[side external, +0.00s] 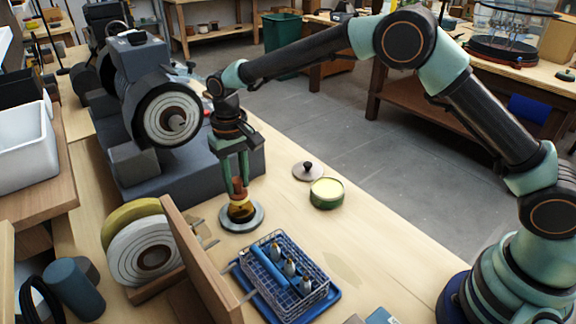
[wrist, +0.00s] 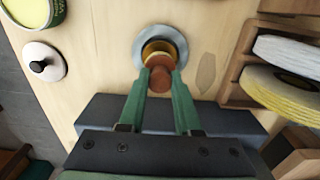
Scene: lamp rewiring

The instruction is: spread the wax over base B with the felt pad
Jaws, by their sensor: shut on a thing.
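My gripper (side external: 238,182) points straight down in the side view and is shut on a small reddish-brown piece, which looks like the felt pad's handle (wrist: 160,78). Directly below it, a round brass base (side external: 241,210) stands upright on a grey metal disc (side external: 229,224) on the bench. The held piece meets or nearly meets the top of the brass base; I cannot tell if they touch. The pad's underside is hidden. In the wrist view the fingertips (wrist: 160,72) overlap the near side of the base (wrist: 158,47). No letter shows on the base.
An open green tin of pale yellow wax (side external: 327,193) stands to the right, its knobbed lid (side external: 308,171) beside it. A blue wire basket (side external: 318,284) with small bottles stands in front. A wooden rack with buffing wheels (side external: 148,250) is left; a grey grinder (side external: 140,70) is behind.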

